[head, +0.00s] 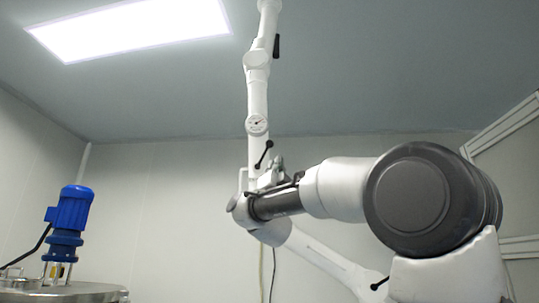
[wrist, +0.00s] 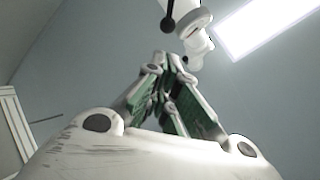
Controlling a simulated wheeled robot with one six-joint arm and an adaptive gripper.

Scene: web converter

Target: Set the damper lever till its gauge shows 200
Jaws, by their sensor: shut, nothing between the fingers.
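A round gauge (head: 257,124) with a white face sits on a white vertical duct (head: 257,95) in the head view. Its reading is too small to make out. A black lever (head: 264,154) with ball ends sits tilted on the duct just below the gauge. My gripper (head: 278,163) points up just right of and below this lever; contact cannot be told. In the wrist view my gripper (wrist: 167,58) has its fingers together with nothing between them. Part of a black lever (wrist: 168,23) and the white duct (wrist: 188,22) show beyond the fingertips.
A blue motor (head: 69,213) stands on a metal vessel (head: 75,292) at the lower left. Another black handle (head: 277,46) is higher on the duct. A ceiling light (head: 130,28) is above. The wall left of the duct is clear.

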